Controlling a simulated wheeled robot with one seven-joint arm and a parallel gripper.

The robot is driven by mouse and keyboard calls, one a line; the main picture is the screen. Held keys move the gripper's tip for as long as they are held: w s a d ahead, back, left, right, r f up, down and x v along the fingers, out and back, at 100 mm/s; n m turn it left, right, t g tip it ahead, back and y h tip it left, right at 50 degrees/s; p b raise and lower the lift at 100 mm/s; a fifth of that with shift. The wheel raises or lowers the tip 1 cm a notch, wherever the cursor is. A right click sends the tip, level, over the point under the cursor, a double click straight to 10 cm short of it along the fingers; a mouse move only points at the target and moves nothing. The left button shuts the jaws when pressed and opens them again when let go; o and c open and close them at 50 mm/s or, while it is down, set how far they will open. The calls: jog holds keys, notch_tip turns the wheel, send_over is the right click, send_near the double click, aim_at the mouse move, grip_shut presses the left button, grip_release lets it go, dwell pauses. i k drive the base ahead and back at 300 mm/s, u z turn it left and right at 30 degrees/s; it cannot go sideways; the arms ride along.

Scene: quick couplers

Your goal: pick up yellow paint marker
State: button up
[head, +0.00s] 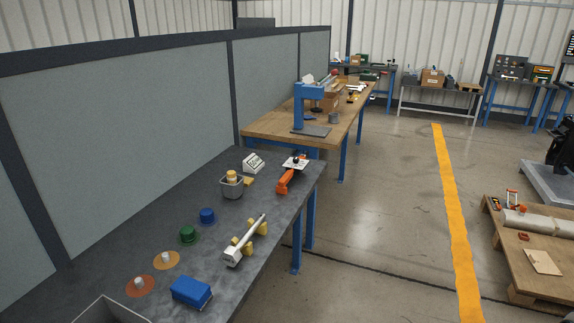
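My gripper is not in view. I cannot clearly make out a yellow paint marker on the dark workbench (120,250). A pale yellow item (232,175) stands in a grey cup (232,188) towards the far end of the bench. A small flat yellow piece (248,181) lies beside the cup. Both are too small to tell whether either is the marker. A white tube (245,241) rests tilted on yellow supports (261,229) near the bench's right edge.
Blue (207,216) and green (188,235) round parts sit left of the tube. Two discs with white knobs, orange-yellow (166,261) and reddish (140,286), lie nearer. A blue box (191,291), grey bin (108,310) and orange tool (285,184) are also there. A grey partition (120,135) borders the bench.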

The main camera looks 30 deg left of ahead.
aim_at(231, 177)
jog(key=u, duration=0.1)
jog(key=i, duration=1.6)
jog(key=u, duration=0.8)
jog(key=i, duration=1.2)
jog(key=u, duration=1.75)
jog(key=i, duration=0.85)
jog(key=u, duration=0.65)
